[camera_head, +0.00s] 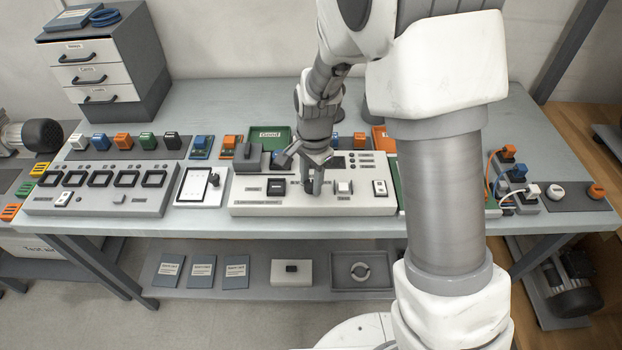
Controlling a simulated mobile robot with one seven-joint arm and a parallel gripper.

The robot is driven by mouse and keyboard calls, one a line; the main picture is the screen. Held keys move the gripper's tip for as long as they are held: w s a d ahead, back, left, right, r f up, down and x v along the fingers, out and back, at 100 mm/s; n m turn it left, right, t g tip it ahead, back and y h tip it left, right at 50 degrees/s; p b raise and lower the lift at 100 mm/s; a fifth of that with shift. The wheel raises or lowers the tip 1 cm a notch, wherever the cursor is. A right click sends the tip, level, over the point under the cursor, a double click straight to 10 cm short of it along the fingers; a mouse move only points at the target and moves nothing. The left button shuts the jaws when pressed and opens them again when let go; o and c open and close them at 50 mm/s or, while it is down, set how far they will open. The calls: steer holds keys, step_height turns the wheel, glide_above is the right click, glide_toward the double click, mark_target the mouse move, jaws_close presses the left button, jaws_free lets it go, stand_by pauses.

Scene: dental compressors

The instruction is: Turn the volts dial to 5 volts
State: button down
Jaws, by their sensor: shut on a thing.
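The low-voltage tester is a wide white panel (258,208) in the middle of the bench. It has a dark display (277,186) on its left and a white knob (344,187) right of centre. My gripper (311,190) points down at the panel between the display and the white knob. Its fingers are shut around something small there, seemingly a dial. The fingers cover this thing, so its pointer and setting cannot be read. The printed labels near it are too small to read.
A grey unit with several dark windows (98,203) and a white tablet-like device (200,187) stand to the left. A green "Good" tray (270,138) and an orange tray (379,134) lie behind. My arm hides the panel's right-hand surroundings. Wired plugs (517,172) stand at right.

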steer(key=shift+n, duration=0.3)
steer(key=n+b, duration=0.1)
steer(key=n, duration=0.4)
steer(key=shift+n, duration=0.3)
steer(key=n, duration=0.5)
steer(key=shift+n, duration=0.3)
steer(key=shift+w, duration=0.1)
steer(key=c, duration=0.5)
jaws_free()
steer(key=shift+d, duration=0.1)
step_height(320, 180, up, 18)
steer(key=p, duration=0.2)
steer(key=shift+d+f, duration=0.25)
steer(key=shift+d, duration=0.2)
